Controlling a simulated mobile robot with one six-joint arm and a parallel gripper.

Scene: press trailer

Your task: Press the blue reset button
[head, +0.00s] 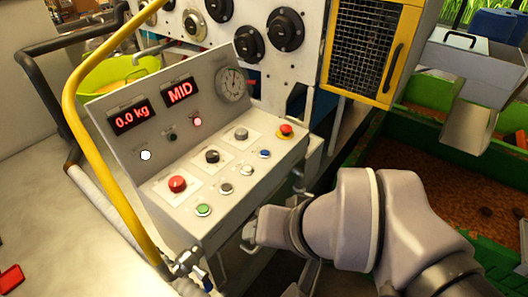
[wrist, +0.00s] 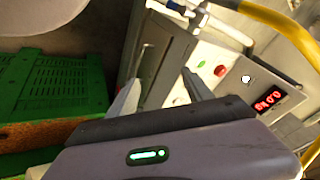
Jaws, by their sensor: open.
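The blue reset button (head: 264,154) is a small round button near the right end of the sloped grey control panel (head: 235,178) in the head view. It is not visible in the wrist view. My gripper (wrist: 160,77) is open and empty in the wrist view, its two fingers apart in front of the console's side. In the head view my arm reaches in from the lower right and ends low beside the console's front, below and apart from the blue button.
A green crate (wrist: 50,85) stands left in the wrist view.

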